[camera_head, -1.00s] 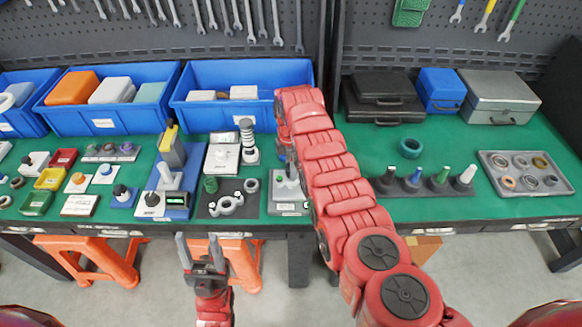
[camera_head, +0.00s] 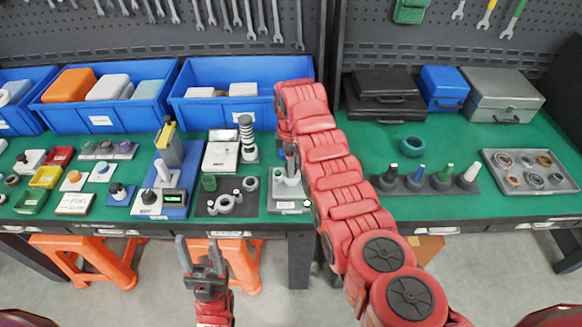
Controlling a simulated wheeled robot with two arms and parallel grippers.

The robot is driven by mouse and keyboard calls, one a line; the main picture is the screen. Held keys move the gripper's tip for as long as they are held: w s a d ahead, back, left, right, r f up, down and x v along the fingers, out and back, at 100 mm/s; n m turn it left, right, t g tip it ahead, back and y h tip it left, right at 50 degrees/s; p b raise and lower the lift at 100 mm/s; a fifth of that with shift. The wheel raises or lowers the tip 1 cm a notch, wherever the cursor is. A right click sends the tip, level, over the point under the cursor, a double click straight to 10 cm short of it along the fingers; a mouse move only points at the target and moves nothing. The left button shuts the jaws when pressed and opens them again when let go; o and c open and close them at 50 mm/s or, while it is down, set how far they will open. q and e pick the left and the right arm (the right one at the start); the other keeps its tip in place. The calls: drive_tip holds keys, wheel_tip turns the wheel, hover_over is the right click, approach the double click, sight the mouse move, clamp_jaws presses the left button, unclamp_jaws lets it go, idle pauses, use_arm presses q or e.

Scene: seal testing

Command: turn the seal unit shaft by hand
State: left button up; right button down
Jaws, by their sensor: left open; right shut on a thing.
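The seal unit (camera_head: 290,205) sits on the front of the green bench. It has a light grey base with a small green spot at its front right corner and an upright grey part on top. My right gripper (camera_head: 291,168) reaches down over it from behind, beside the red arm. It is shut on the upper end of the unit's shaft, which is mostly hidden by the fingers and arm. My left gripper (camera_head: 201,246) is open and empty, in front of the bench edge with its fingers pointing up.
A dark mat (camera_head: 226,205) with a ring and a metal clamp lies left of the unit. A blue test stand (camera_head: 176,190) is further left. A rack of coloured-tip tools (camera_head: 425,184) and a parts tray (camera_head: 530,170) stand on the right. Blue bins (camera_head: 240,111) line the back.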

drive_tip(key=shift+w+f+m+b, duration=0.1)
drive_tip(key=shift+m+b, duration=1.85)
drive_tip(key=shift+m, duration=0.45)
drive_tip(key=shift+m+b, duration=1.6)
drive_tip(key=shift+m, duration=0.8)
drive_tip(key=shift+m+b, duration=1.35)
drive_tip(key=shift+m, duration=1.25)
drive_tip(key=shift+m+b, duration=0.7)
drive_tip(key=shift+m, duration=1.1)
drive_tip(key=shift+d+m, duration=0.1)
drive_tip(key=shift+m, duration=0.5)
drive_tip(key=shift+c, duration=1.9)
unclamp_jaws()
drive_tip(key=shift+r, duration=0.25)
